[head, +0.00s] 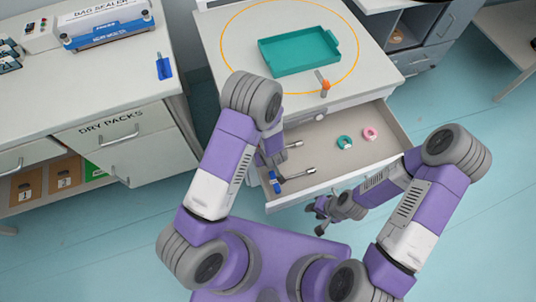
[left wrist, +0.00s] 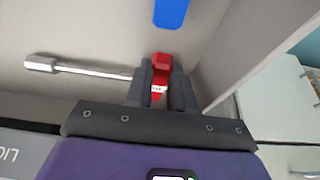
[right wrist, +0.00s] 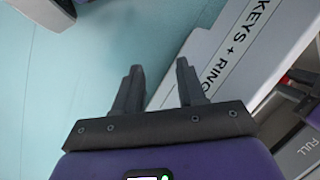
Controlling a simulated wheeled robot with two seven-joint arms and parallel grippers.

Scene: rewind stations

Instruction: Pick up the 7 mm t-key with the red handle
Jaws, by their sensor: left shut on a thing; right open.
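The red-handled t-key (left wrist: 160,63) lies in the open drawer, its silver shaft running left in the left wrist view. My left gripper (left wrist: 161,88) is shut on its red handle. In the head view my left arm hides that handle; a silver socket end (head: 296,145) shows beside the arm. A blue-handled t-key (head: 275,184) lies nearer the drawer front, and its blue handle (left wrist: 172,12) shows close by in the left wrist view. My right gripper (head: 321,213) is open and empty outside the drawer front; its spread fingers (right wrist: 155,88) show in the right wrist view.
The drawer (head: 325,135) also holds a teal ring (head: 345,142) and a pink ring (head: 370,133). A teal tray (head: 300,52) stands on the worktop above, near an orange-and-grey piece (head: 323,82). The drawer front carries a label reading KEYS + RINGS (right wrist: 240,45).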

